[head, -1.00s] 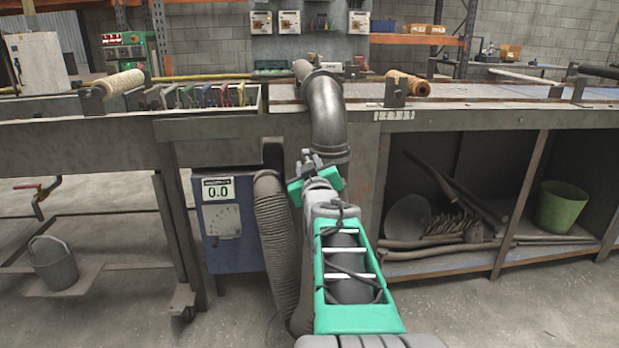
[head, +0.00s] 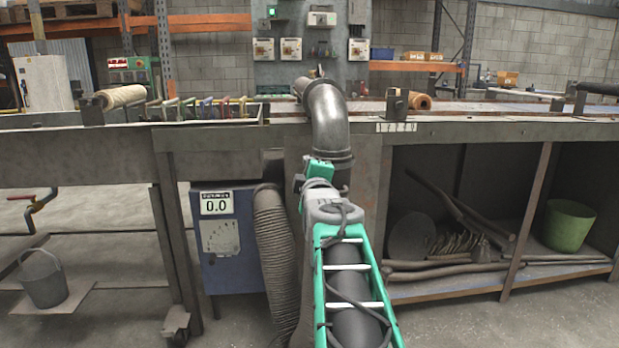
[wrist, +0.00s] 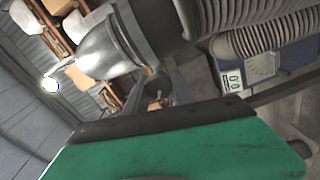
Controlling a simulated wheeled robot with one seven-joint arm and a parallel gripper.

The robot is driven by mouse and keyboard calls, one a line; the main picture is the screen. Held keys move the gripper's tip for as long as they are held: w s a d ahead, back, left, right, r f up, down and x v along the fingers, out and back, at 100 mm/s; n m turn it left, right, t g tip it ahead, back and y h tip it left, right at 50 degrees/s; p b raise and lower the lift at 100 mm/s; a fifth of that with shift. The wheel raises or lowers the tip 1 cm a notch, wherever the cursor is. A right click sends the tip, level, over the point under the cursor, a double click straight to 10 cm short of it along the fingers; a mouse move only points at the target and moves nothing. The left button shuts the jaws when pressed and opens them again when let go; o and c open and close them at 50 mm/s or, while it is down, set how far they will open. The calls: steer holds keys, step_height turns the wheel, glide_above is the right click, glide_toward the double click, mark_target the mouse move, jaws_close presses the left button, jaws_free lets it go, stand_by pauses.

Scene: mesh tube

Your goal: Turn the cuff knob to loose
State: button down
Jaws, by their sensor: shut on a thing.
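A grey metal pipe elbow (head: 328,112) comes over the bench edge and turns down to a cuff ring at its lower end. The shiny elbow also shows there (wrist: 105,45). The knob's setting cannot be read. In the head view the knob is hidden.
A ribbed hose (head: 272,250) hangs just left of my arm. A blue box with a display reading 0.0 (head: 215,207) stands behind it. The bench's front edge (head: 450,128) runs across, with an open shelf holding a green bucket (head: 568,224) at right.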

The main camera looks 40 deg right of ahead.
steer(key=n, duration=0.5)
steer(key=shift+f+n, duration=0.1)
steer(key=shift+n, duration=0.2)
stand_by(0.4)
steer(key=c, duration=1.1)
jaws_free()
steer(key=shift+o, duration=0.2)
steer(key=p+v, duration=0.1)
steer(key=v, duration=0.6)
steer(key=shift+s+a+p, duration=0.25)
steer(key=shift+s+p, duration=0.05)
steer(key=shift+p, duration=0.05)
